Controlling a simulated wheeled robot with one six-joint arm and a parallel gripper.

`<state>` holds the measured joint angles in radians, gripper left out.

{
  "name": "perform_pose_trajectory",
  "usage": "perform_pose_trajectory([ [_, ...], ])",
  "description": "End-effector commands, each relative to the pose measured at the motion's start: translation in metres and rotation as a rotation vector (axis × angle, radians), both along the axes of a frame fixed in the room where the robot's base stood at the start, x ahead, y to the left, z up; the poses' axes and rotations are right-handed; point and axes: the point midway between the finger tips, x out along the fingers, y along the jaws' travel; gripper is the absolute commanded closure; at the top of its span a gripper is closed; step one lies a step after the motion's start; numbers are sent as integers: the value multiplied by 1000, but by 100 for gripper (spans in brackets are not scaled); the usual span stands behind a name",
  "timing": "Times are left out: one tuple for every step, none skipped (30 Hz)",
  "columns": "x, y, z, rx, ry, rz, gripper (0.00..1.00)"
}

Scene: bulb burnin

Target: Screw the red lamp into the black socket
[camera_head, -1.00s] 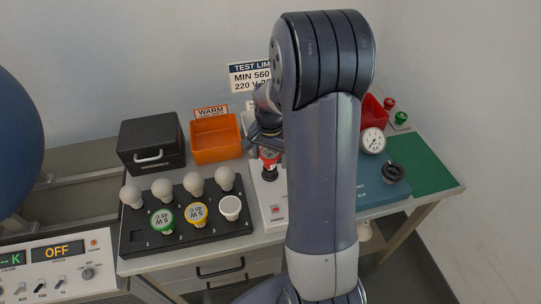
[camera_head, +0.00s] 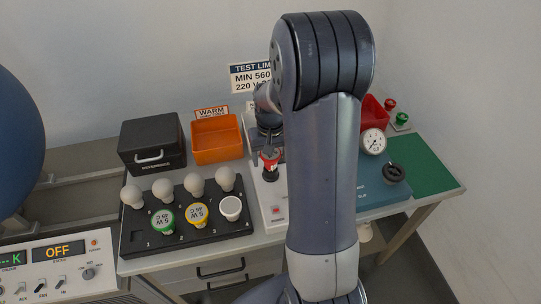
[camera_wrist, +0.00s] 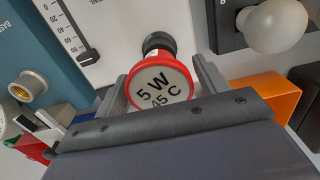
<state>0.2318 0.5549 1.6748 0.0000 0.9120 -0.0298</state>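The red lamp (camera_head: 269,162) stands at the black socket in the head view, just under my gripper (camera_head: 268,152). The wrist view shows the lamp face-on, a white disc marked 5 W 45 C with a red rim (camera_wrist: 157,66). The black socket (camera_wrist: 156,42) shows just behind its far edge. The lamp appears seated at the socket, but its base and thread are hidden. My gripper's two fingers (camera_wrist: 160,72) lie on either side of the rim, close against it, and look shut on it.
A black rack (camera_head: 190,236) with white bulbs and green, yellow and white-topped lamps stands at left. Behind are a black case (camera_head: 150,142) and an orange bin (camera_head: 216,139). A blue unit with a gauge (camera_head: 373,142) and a green mat (camera_head: 432,173) lie at right.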

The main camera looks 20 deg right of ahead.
Motion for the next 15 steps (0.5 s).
perform_pose_trajectory([
  [0,0,0,0,0,0,34],
  [0,0,0,0,0,-1,36],
  [0,0,0,0,0,-1,40],
  [0,0,0,0,0,-1,42],
  [0,0,0,0,0,-1,44],
  [0,0,0,0,0,-1,48],
  [0,0,0,0,0,-1,50],
  [0,0,0,0,0,-1,53],
  [0,0,0,0,0,-1,56],
  [0,0,0,0,0,-1,58],
  [0,0,0,0,0,-1,61],
  [0,0,0,0,0,-1,64],
  [0,0,0,0,0,-2,67],
  [0,0,0,-1,0,-2,69],
  [0,0,0,-1,0,-2,69],
])
